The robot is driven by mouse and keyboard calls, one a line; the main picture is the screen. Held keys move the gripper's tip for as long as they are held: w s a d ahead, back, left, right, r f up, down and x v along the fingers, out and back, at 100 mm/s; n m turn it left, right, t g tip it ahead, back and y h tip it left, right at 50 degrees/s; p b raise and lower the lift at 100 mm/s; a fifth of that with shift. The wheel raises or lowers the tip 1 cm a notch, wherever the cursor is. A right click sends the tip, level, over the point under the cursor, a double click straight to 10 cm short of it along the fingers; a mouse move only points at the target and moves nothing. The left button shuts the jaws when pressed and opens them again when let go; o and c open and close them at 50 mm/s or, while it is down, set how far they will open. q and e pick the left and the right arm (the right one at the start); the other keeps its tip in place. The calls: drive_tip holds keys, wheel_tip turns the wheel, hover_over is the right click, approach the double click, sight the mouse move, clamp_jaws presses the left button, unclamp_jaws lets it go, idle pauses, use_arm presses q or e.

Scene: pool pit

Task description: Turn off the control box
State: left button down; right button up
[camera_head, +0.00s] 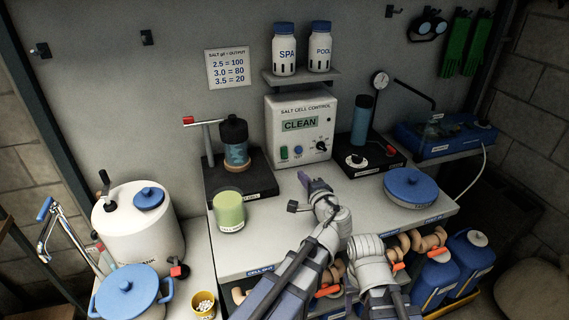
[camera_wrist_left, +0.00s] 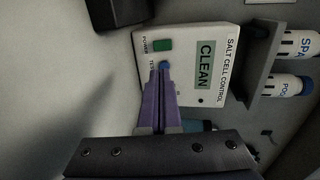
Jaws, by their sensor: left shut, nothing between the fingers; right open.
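The white control box (camera_head: 300,107) labelled SALT CELL CONTROL stands against the back wall, its display reading CLEAN. Its green POWER switch (camera_head: 284,153) is at the lower left, with a blue TEST button (camera_head: 298,150) beside it and a black knob (camera_head: 320,146) to the right. My left gripper (camera_head: 305,180) is shut and empty, in front of and below the box. In the left wrist view its purple fingertips (camera_wrist_left: 164,76) overlap the blue button, beside the green switch (camera_wrist_left: 163,45); contact cannot be told. Part of my right arm shows, but its gripper does not.
A black stand with a bottle (camera_head: 235,140) is left of the box; another stand (camera_head: 365,156) is right. A green jar (camera_head: 229,211) and a blue-lidded dish (camera_head: 410,187) sit on the bench. A shelf with two bottles (camera_head: 302,77) is above the box.

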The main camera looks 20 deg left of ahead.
sight(285, 156)
use_arm(q)
drive_tip(key=shift+w+a+f, duration=0.15)
drive_tip(key=shift+w+f, duration=0.2)
drive_tip(key=shift+f, duration=0.05)
use_arm(e)
drive_tip(key=shift+w+a+f, duration=0.2)
drive_tip(key=shift+w+f, duration=0.15)
drive_tip(key=shift+f, duration=0.15)
use_arm(q)
drive_tip(key=b+x, duration=0.2)
drive_tip(key=x, duration=1.2)
drive_tip(key=shift+b, duration=0.4)
use_arm(e)
wheel_tip(285, 156, down, 2)
drive_tip(key=shift+f, duration=0.15)
